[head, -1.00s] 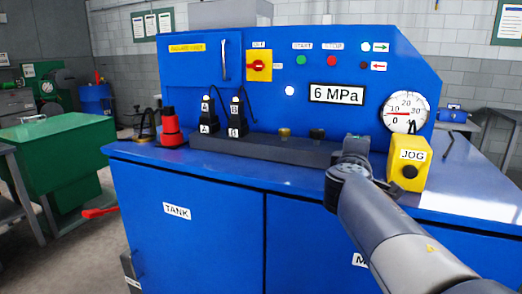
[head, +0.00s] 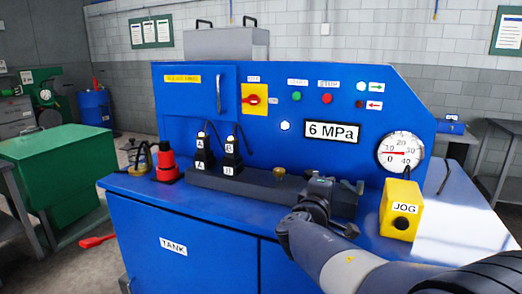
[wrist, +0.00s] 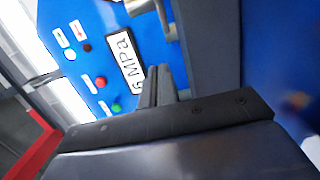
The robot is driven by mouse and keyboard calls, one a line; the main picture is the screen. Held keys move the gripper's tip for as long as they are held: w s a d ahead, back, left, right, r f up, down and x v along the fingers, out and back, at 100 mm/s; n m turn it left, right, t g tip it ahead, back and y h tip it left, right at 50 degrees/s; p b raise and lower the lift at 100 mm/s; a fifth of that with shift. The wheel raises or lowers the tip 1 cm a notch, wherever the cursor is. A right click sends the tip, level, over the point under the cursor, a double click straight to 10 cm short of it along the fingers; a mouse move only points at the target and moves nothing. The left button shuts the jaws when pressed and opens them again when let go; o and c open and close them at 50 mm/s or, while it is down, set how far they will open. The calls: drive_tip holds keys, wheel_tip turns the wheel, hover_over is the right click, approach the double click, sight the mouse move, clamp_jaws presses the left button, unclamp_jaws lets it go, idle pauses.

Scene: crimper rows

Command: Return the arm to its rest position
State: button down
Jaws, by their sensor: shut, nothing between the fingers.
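My arm reaches in from the lower right of the head view. My gripper (head: 322,184) is over the worktop of the blue machine (head: 185,240), in front of the dark strip with the fittings. In the wrist view my gripper's fingers (wrist: 160,84) are together with nothing between them. Beyond them are the 6 MPa sign (wrist: 124,57) and the panel's buttons, turned on their side. Part of the strip's right end is hidden behind my gripper.
The yellow JOG box (head: 401,210) stands close on the right of my arm. A pressure gauge (head: 400,153) is behind it. Black connectors marked A and B (head: 232,163) and a red cylinder (head: 166,163) stand to the left. A green cabinet (head: 62,165) is at far left.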

drive_tip(key=shift+w+a+r+h+p, duration=0.2)
drive_tip(key=shift+w+h+p, duration=0.1)
drive_tip(key=shift+p, duration=0.1)
drive_tip(key=shift+a+m+g+h+p, duration=0.2)
drive_tip(key=shift+m+g+h+p, duration=0.25)
drive_tip(key=shift+p, duration=0.45)
drive_tip(key=h+p, duration=0.1)
drive_tip(key=m+g+p, duration=0.1)
drive_tip(key=p, duration=0.1)
drive_tip(key=shift+w+a+m+h, duration=0.15)
drive_tip(key=shift+w+m+h, duration=0.1)
drive_tip(key=shift+w+h, duration=0.15)
drive_tip(key=shift+w+f+g+p, duration=0.15)
drive_tip(key=shift+g+p, duration=0.1)
drive_tip(key=shift+p, duration=0.25)
drive_tip(key=shift+a+m+h, duration=0.1)
drive_tip(key=shift+m+h, duration=0.15)
drive_tip(key=shift+m, duration=0.05)
